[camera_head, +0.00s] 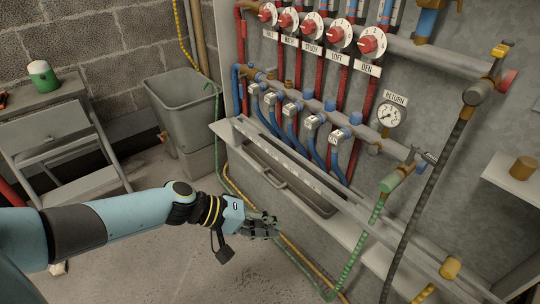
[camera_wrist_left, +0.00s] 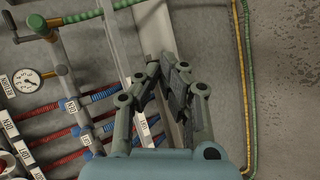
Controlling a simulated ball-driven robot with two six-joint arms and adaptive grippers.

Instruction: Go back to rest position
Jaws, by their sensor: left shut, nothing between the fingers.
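My left gripper (camera_head: 264,226) is shut and empty in the head view, at the end of my arm reaching in from the left. It hangs in front of the manifold wall, below the long shelf rail (camera_head: 300,172). In the left wrist view the fingers of my left gripper (camera_wrist_left: 165,68) are together, with nothing seen between them and the grey rail behind them. My right gripper does not show in either view.
The manifold panel carries red dials (camera_head: 371,40), red and blue pipes and a RETURN gauge (camera_head: 389,115). Green and black hoses hang at the right. A grey bin (camera_head: 180,95) and a step stool (camera_head: 60,140) stand at the left. Concrete floor is clear below my arm.

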